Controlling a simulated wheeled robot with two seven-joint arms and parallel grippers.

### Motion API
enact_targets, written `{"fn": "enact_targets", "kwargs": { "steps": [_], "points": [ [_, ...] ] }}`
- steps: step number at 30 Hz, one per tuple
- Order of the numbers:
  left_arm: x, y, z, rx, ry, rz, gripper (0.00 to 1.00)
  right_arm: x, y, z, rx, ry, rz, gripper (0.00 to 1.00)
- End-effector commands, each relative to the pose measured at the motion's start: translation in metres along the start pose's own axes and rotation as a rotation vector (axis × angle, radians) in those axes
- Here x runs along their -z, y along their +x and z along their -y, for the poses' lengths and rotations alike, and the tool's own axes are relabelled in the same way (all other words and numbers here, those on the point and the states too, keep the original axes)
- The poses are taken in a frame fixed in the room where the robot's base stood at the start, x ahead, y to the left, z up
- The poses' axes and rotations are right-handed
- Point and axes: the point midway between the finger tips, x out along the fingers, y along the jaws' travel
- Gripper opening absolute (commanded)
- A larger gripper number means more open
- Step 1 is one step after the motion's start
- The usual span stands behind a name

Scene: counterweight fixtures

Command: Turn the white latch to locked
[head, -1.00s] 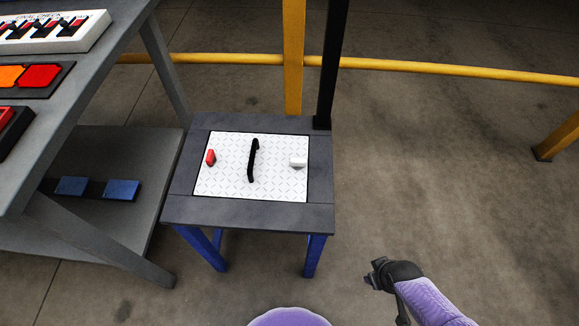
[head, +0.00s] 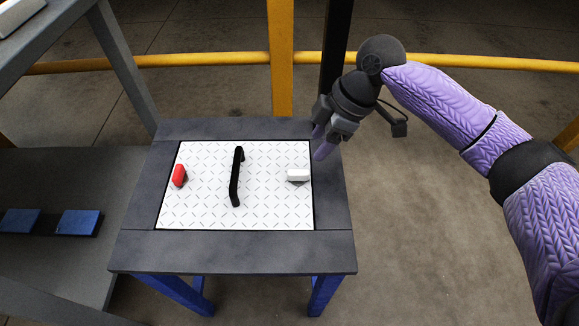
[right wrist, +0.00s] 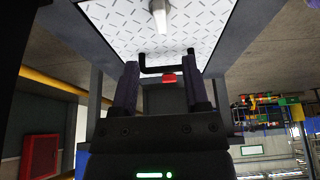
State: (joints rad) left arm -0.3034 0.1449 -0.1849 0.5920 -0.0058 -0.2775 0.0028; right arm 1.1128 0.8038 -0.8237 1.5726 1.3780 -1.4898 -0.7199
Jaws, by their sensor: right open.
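The white latch (head: 298,175) is a small block on the right side of a white diamond-patterned plate (head: 205,210). In the head view its long side lies left to right. In the right wrist view the latch (right wrist: 158,18) is at the top centre, beyond the fingertips. My right gripper (head: 320,147) is open and empty, above the table's right edge, just up and right of the latch and apart from it. In the right wrist view its two fingers (right wrist: 161,80) stand apart. My left gripper is not in view.
A red latch (head: 179,175) and a black handle (head: 237,177) are on the same plate, left of the white latch. The dark-framed table (head: 230,250) has blue legs. A black post (head: 334,60) and a yellow post (head: 281,60) rise behind it. A grey bench stands at left.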

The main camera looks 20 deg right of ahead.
Motion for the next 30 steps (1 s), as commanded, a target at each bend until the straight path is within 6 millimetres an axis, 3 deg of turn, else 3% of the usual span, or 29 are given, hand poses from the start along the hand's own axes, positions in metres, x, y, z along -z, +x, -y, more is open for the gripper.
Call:
{"fn": "enact_targets", "kwargs": {
  "steps": [9, 12, 20, 28, 30],
  "points": [
    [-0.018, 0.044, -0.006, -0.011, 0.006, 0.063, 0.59, -0.003, 0.075, 0.000, 0.006, 0.004, 0.000, 0.59],
    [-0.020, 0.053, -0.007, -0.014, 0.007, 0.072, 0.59, -0.002, 0.092, 0.000, 0.004, 0.005, 0.001, 0.59],
    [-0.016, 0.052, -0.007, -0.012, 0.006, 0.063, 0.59, 0.001, 0.091, -0.001, -0.003, 0.004, -0.002, 0.59],
    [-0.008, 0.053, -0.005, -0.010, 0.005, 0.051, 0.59, 0.001, 0.091, -0.001, -0.003, 0.005, -0.002, 0.04],
    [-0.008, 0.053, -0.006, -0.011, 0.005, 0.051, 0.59, 0.001, 0.092, -0.001, -0.003, 0.005, -0.002, 0.00]
  ]
}}
